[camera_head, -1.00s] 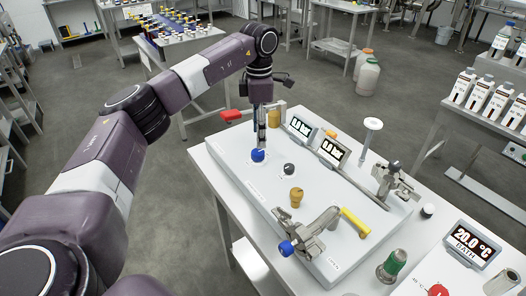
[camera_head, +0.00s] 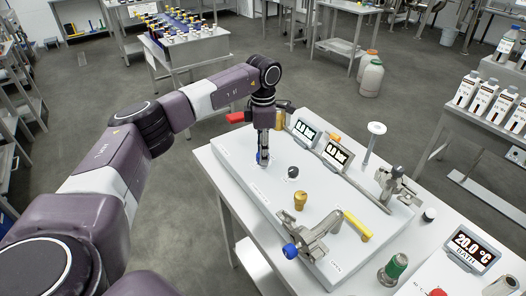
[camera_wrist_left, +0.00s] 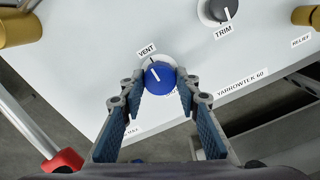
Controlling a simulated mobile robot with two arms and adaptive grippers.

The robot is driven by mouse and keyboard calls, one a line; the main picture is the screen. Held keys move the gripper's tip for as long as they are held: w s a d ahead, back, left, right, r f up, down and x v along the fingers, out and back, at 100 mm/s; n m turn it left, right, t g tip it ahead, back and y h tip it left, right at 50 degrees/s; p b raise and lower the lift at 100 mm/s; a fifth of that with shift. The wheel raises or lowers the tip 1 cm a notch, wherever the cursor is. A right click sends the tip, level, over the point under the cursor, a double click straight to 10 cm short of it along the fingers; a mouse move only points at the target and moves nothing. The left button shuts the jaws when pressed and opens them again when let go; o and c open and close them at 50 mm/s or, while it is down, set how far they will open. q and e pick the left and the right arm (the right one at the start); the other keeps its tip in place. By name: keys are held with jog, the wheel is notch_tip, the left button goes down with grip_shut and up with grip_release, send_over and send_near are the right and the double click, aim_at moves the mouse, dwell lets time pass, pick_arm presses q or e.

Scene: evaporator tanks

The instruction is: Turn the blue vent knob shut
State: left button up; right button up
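In the head view the left gripper (camera_head: 262,160) points down at the panel's far left part and mostly hides the knob. My right gripper is in neither view.
A dark TRIM knob (camera_head: 293,171) and a brass RELIEF knob (camera_head: 300,199) stand nearby on the panel (camera_head: 262,190). A red-handled valve (camera_head: 236,117) is behind the gripper. Two displays (camera_head: 306,131) (camera_head: 336,153) line the panel's back edge. A blue-ended metal valve (camera_head: 310,240) is at the front.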

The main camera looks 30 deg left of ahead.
pick_arm(q)
jog(key=c, duration=0.4)
